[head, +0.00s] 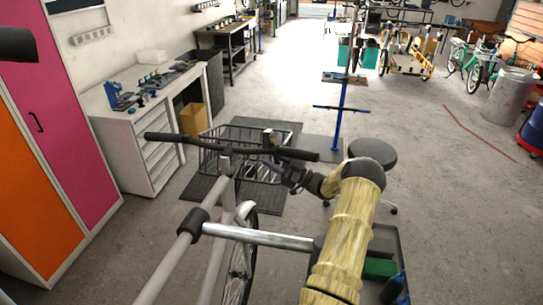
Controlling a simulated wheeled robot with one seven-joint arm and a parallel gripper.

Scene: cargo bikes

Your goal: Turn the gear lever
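The bike's dark handlebar (215,146) runs across the middle of the head view, with a grip at each end. A small dark fitting (268,138) sits on its right half, by the right grip (298,154); it may be the gear lever, but it is too small to tell. My gripper (279,168) is just below and against or very near this part of the bar, reaching in from the lower right. Its fingertips are small and dark against the bar and basket, so their opening and any contact cannot be told.
A black wire basket (210,160) is in front of the handlebar. The bike's grey frame tube (175,262) runs toward me. A round black stool (373,152) and a blue repair stand (341,105) are beyond my arm. A white workbench (128,120) stands left; the floor at right is open.

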